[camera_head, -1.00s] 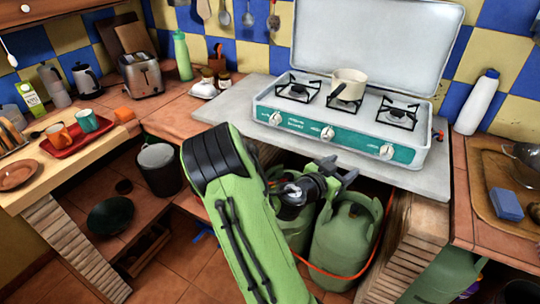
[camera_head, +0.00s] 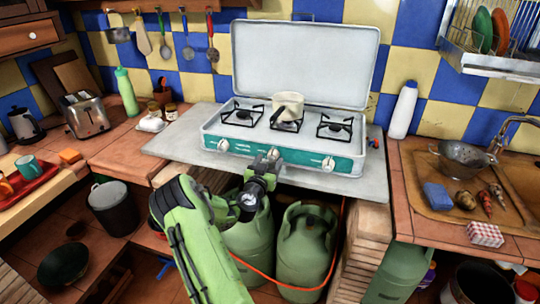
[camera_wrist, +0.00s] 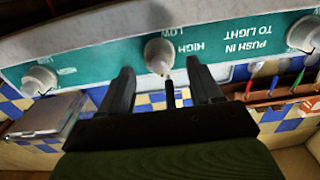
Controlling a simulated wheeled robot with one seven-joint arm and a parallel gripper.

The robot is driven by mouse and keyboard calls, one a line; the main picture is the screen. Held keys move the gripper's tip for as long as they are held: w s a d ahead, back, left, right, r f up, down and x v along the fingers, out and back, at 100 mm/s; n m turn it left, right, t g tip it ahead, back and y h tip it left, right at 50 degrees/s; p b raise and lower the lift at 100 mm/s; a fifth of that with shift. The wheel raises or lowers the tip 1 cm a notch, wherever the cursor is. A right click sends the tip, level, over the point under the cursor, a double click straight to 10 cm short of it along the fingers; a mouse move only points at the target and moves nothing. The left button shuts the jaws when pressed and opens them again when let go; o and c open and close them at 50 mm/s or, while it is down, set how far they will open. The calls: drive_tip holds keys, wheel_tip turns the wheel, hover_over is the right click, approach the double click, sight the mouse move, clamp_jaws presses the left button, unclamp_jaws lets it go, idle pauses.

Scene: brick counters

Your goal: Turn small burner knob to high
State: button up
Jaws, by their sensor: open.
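The gas stove (camera_head: 237,159) has a teal front panel with a left knob (camera_head: 222,145), a right knob (camera_head: 328,164) and a middle knob mostly hidden behind my gripper (camera_head: 266,161). The other two knobs (camera_wrist: 40,80) (camera_wrist: 303,33) show at the sides.
A cream saucepan (camera_head: 288,104) sits on the middle burner. The raised stove lid (camera_head: 305,62) stands behind. Green gas cylinders (camera_head: 305,245) with an orange hose are under the counter slab (camera_head: 175,146). A white bottle (camera_head: 403,110) stands to the right.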

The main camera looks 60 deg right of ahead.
drive_tip(key=shift+w+d, duration=0.15)
drive_tip(key=shift+d, duration=0.95)
drive_tip(key=c, duration=1)
drive_tip(key=shift+c, duration=0.2)
